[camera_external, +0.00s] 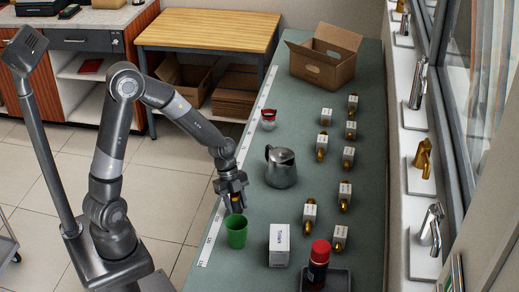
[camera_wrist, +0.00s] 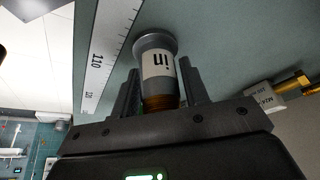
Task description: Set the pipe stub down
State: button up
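My gripper (camera_external: 234,196) is over the left edge of the long green counter, just behind the green cup (camera_external: 236,231). In the wrist view, the pipe stub (camera_wrist: 157,68) sits between the two fingers, which lie close on either side of it. It is a grey cylinder with a wider far end, a white label with dark marks, and a copper-brown part near the palm. The fingers look shut on it. In the external view the stub is mostly hidden by the gripper, and I cannot tell whether it touches the counter.
A ruler strip (camera_external: 225,206) runs along the counter's left edge. A metal pitcher (camera_external: 281,168), a white box (camera_external: 279,245), a red-capped jar (camera_external: 318,262) and a dark tray (camera_external: 341,279) stand nearby. Several tagged brass fittings (camera_external: 345,190) line the right. A cardboard box (camera_external: 323,62) is at the back.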

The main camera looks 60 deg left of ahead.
jog(key=shift+o, duration=1.1)
jog(key=shift+r, duration=0.1)
jog(key=v, duration=1.1)
jog(key=s+a+r+n+t+y, duration=0.2)
jog(key=s+a+r+n, duration=0.2)
jog(key=s+n, duration=0.5)
jog(key=s+a+r+n+t+y, duration=0.2)
jog(key=s+a+r+n+t, duration=0.1)
jog(key=s+r+n, duration=0.4)
jog(key=shift+s+a+r+n+t, duration=0.25)
jog(key=shift+s+a+n, duration=0.2)
jog(key=shift+s+n, duration=0.5)
jog(key=shift+w, duration=0.1)
